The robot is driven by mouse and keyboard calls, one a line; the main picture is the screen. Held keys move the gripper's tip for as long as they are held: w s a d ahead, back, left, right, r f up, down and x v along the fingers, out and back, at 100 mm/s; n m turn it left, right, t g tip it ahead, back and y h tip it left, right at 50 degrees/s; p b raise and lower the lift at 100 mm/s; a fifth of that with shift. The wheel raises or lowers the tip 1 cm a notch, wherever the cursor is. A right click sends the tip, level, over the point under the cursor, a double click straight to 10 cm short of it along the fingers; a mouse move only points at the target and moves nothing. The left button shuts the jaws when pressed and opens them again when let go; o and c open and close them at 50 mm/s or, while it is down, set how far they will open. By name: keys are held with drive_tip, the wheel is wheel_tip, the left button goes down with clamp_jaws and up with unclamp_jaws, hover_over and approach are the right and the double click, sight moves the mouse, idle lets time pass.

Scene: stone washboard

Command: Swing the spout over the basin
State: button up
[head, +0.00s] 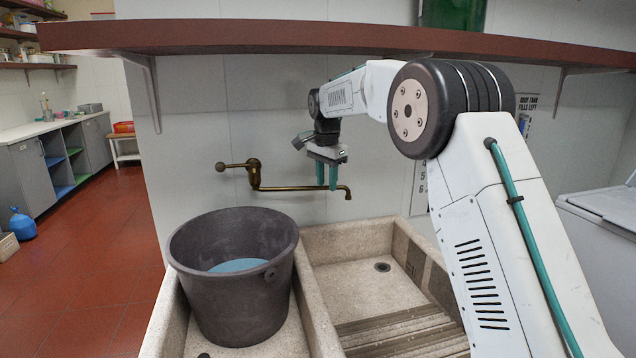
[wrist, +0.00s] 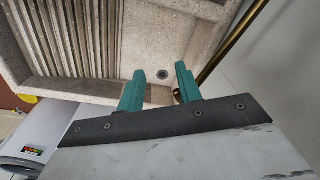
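The brass spout (head: 305,189) runs from the wall tap (head: 254,172) to the right, close along the tiled wall, with its down-turned tip above the back of the right stone basin (head: 345,240). My gripper (head: 333,186) is at the spout near its tip, fingers pointing down. In the wrist view, the two teal fingers (wrist: 160,82) are apart with nothing clamped between them. The spout (wrist: 232,42) passes behind the right finger there, and its tip shows just inside that finger. Whether they touch, I cannot tell. The basin (wrist: 205,35) shows its drain hole below the fingers.
A dark bucket (head: 230,300) with blue water stands in the left basin. The right basin has a ribbed washboard (head: 400,333) at its front. A red-brown shelf (head: 250,37) runs above my arm. A white appliance (head: 600,235) stands at the right.

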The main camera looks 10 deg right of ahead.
sight(318, 187)
drive_tip(key=w+r+m+t, duration=0.1)
drive_tip(key=w+r+m, duration=0.3)
drive_tip(key=w+m, duration=0.3)
drive_tip(key=f, duration=0.2)
drive_tip(key=w+f, duration=0.1)
drive_tip(key=f, duration=0.4)
drive_tip(key=shift+w+a+f, duration=0.1)
drive_tip(key=shift+w+f, duration=0.05)
drive_tip(key=shift+f, duration=0.25)
clamp_jaws()
